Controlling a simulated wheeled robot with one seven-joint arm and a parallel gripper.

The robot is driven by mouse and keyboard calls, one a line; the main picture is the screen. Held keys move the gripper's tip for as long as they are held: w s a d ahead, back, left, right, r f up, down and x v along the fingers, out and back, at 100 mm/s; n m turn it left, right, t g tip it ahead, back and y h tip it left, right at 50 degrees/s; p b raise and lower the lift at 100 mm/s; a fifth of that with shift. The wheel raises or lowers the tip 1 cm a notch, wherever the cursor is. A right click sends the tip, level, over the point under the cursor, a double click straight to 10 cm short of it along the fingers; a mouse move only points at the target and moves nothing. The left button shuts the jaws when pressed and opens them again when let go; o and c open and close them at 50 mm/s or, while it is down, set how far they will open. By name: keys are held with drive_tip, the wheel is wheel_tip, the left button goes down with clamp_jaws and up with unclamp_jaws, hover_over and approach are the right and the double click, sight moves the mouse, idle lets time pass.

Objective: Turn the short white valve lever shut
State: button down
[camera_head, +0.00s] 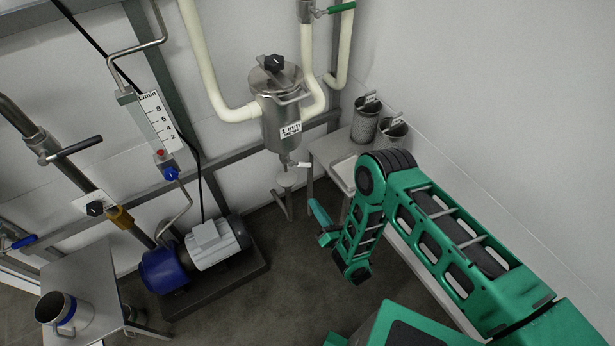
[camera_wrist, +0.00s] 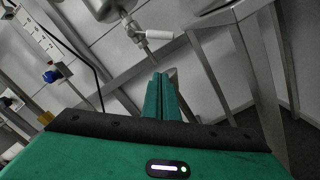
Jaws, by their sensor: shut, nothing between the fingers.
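The short white valve lever (camera_head: 303,164) sits on the outlet under the steel filter vessel (camera_head: 283,120), pointing right. In the wrist view the lever (camera_wrist: 159,35) extends right from the metal valve body (camera_wrist: 133,29), near the top centre. My gripper (camera_head: 313,203) is below the lever in the head view. In the wrist view the two green fingers of my gripper (camera_wrist: 160,76) are together and empty, with their tips just below the lever in the picture. A gap shows between the tips and the lever, and they do not appear to touch.
A steel-legged table (camera_head: 325,150) with metal containers (camera_head: 366,120) stands right of the vessel. A flowmeter (camera_head: 157,122) and a blue-and-grey pump (camera_head: 195,255) are on the left. A metal frame rail (camera_head: 235,146) runs behind. Floor (camera_head: 280,300) is clear between pump and arm.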

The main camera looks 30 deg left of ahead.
sight(300, 164)
drive_tip(key=w+a+r, duration=0.3)
drive_tip(key=w+a, duration=0.4)
drive_tip(key=w, duration=0.1)
drive_tip(key=shift+a+r+n, duration=0.15)
drive_tip(key=shift+a+n, duration=0.15)
drive_tip(key=shift+a, duration=0.05)
idle(0.4)
drive_tip(key=shift+w+d+r, duration=0.2)
drive_tip(key=shift+w+r, duration=0.15)
